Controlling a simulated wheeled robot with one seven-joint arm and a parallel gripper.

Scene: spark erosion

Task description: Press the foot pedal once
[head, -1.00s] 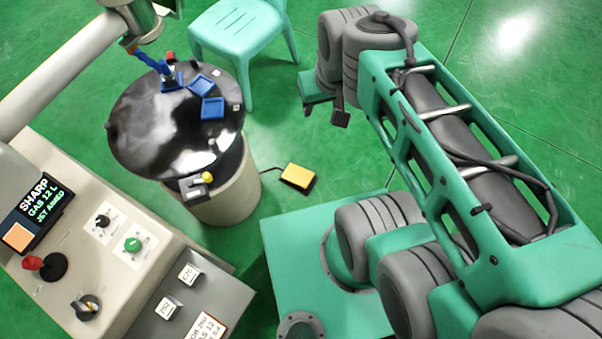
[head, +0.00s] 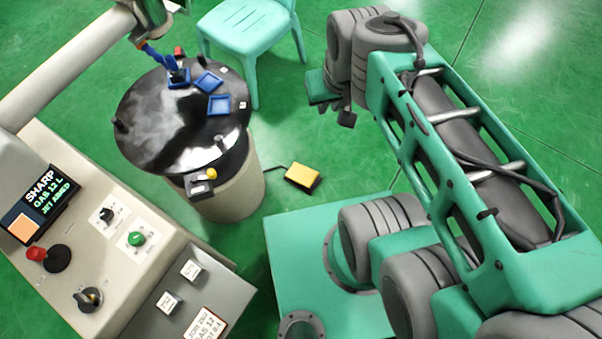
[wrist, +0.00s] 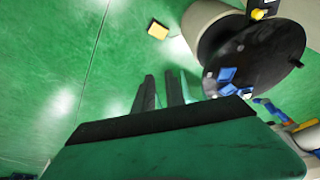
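The foot pedal is a yellow pad (head: 302,177) on a dark base. It lies on the green floor just right of the round pedestal, with a dark cable running from it towards the pedestal. In the wrist view the pedal (wrist: 158,30) is at the top centre, beyond the fingertips. My gripper (head: 342,112) hangs at the end of my arm, above and right of the pedal in the head view, apart from it. In the wrist view its two dark fingers (wrist: 160,76) have a narrow gap between them and hold nothing.
A round black-topped table (head: 150,155) on a beige pedestal carries blue trays and small parts. A control console (head: 90,225) with knobs and a screen is at the lower left. A mint chair (head: 245,28) stands behind. The floor around the pedal's right side is clear.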

